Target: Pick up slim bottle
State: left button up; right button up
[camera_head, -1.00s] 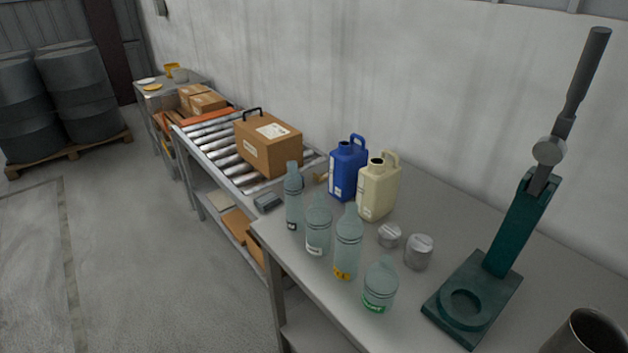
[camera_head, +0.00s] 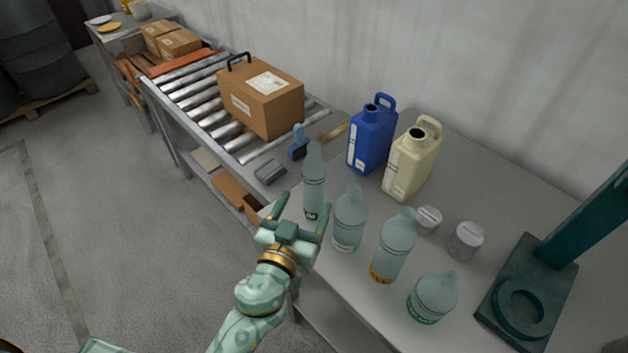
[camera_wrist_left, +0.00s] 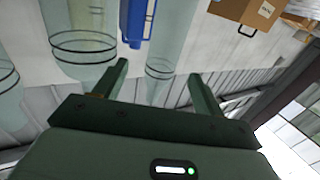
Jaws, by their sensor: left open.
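The slim bottle (camera_head: 314,178) is a tall, narrow, pale translucent bottle with a dark-and-white label low on it. It stands upright at the left end of a row of bottles near the table's front edge. My left gripper (camera_head: 303,208) is open and empty in front of it, fingers pointing at it. In the left wrist view the bottle (camera_wrist_left: 166,45) appears between and beyond the two open fingers (camera_wrist_left: 160,72). I cannot tell whether it is within their reach. My right gripper is not in view.
Three wider bottles (camera_head: 350,218) stand right of the slim one, the nearest close beside it. Behind are a blue jug (camera_head: 371,137), a cream jug (camera_head: 411,160) and two small tins (camera_head: 466,241). A teal press (camera_head: 528,290) stands at right. A roller conveyor (camera_head: 195,100) carries a cardboard box (camera_head: 262,97).

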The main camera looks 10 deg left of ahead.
aim_at(312, 190)
pick_arm(q)
jog(key=w, duration=0.4)
jog(key=shift+w+d, duration=0.1)
jog(key=shift+d, duration=0.05)
jog(key=w+p, duration=0.1)
jog(key=w, duration=0.3)
jog(key=shift+w, duration=0.2)
jog(key=shift+w+d, duration=0.15)
jog(key=shift+w, duration=0.35)
jog(key=c, duration=1.1)
